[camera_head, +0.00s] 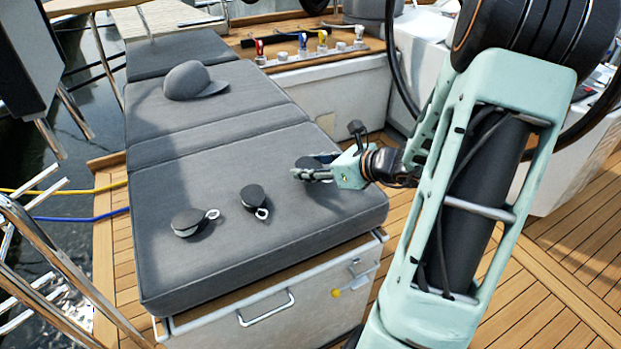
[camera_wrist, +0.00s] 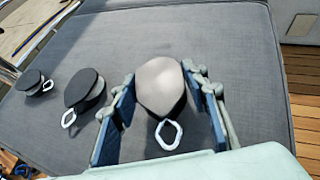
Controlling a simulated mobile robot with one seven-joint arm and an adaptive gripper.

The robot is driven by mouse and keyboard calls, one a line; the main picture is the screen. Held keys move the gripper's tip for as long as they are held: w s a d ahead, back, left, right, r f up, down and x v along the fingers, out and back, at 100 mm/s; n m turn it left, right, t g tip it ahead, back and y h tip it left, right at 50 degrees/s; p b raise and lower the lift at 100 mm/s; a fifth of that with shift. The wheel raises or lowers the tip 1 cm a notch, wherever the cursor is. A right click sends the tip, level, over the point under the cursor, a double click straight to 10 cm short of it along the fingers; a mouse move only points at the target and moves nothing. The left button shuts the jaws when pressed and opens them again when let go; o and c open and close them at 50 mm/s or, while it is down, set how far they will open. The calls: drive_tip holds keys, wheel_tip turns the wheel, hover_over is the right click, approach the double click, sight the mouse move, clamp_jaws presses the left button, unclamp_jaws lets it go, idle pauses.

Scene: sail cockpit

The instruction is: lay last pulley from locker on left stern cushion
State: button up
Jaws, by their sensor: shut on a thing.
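My gripper (camera_head: 318,174) is shut on a dark round pulley (camera_head: 308,162) over the right side of the grey stern cushion (camera_head: 290,230). In the wrist view the held pulley (camera_wrist: 160,86) shows a light-grey face between the blue-padded fingers, with its white metal eye toward me. It is at or very near the cushion; I cannot tell whether it touches. Two other pulleys lie apart on the same cushion: a middle one (camera_head: 252,195) and a left one (camera_head: 187,222), each with a metal eye. The locker's inside is not visible.
A grey cap (camera_head: 192,80) lies on the cushion farther back. A white locker front with a handle (camera_head: 266,308) is below the cushion. A steering wheel (camera_head: 400,70) and colored rope clutches (camera_head: 303,45) are behind. Railings (camera_head: 50,250) stand at left. Cushion between the cap and pulleys is clear.

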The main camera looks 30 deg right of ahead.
drive_tip(key=shift+f+b, duration=0.3)
drive_tip(key=shift+f, duration=1.15)
drive_tip(key=shift+f, duration=0.2)
drive_tip(key=o, duration=1.3)
drive_tip(key=shift+c, duration=0.2)
drive_tip(key=shift+r, duration=0.25)
drive_tip(key=p+v, duration=0.3)
drive_tip(key=v, duration=0.9)
drive_tip(key=shift+s+f, duration=0.1)
